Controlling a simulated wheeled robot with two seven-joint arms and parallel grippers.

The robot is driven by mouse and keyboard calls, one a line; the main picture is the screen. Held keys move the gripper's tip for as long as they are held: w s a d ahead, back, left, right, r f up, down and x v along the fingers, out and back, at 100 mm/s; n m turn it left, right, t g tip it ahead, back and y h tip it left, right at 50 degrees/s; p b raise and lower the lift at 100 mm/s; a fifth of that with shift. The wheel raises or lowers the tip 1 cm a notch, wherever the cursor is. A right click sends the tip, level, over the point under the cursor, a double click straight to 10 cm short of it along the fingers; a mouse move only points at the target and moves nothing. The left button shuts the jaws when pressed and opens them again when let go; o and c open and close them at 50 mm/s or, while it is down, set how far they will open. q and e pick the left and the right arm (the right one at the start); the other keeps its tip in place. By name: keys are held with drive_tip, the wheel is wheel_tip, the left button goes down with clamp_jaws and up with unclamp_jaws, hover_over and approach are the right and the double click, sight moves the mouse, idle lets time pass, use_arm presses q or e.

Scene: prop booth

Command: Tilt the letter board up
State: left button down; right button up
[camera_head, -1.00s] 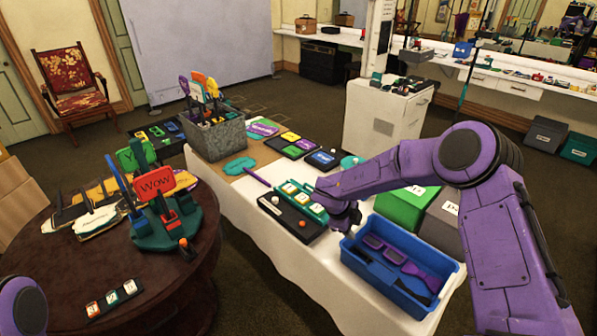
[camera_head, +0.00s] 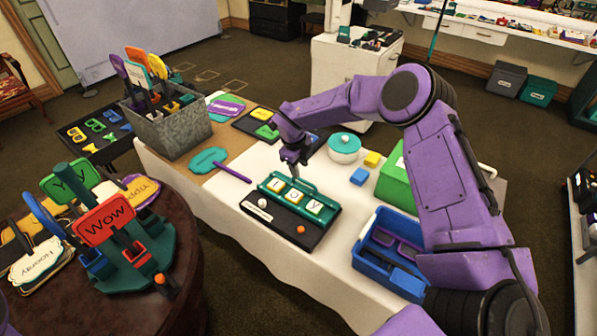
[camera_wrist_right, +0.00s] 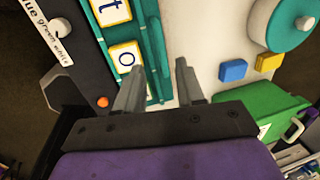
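The letter board (camera_head: 270,185) is a teal panel with yellow-edged white letter tiles and a teal bar along its far edge. It lies nearly flat on a black base (camera_head: 262,222) with a white knob and an orange knob. My right gripper (camera_head: 292,170) points down at the board's far edge. In the right wrist view, the right gripper (camera_wrist_right: 160,80) has its two fingers apart, with the teal edge of the letter board (camera_wrist_right: 157,50) showing between them. I cannot tell whether they touch it. My left gripper is out of view.
A blue bin (camera_head: 362,262) is right of the board, with a green box (camera_head: 395,185) behind it. A teal-lidded white pot (camera_head: 344,150) and blue and yellow blocks (camera_head: 359,177) stand nearby. A grey prop box (camera_head: 170,133) is at the left.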

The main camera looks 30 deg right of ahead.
sight(301, 179)
drive_tip(key=f, duration=0.4)
drive_tip(key=w+d+f+p, duration=0.1)
drive_tip(key=f, duration=0.1)
drive_tip(key=shift+w+d, duration=0.1)
drive_tip(key=shift+s, duration=0.25)
clamp_jaws()
drive_tip(key=shift+w, duration=0.1)
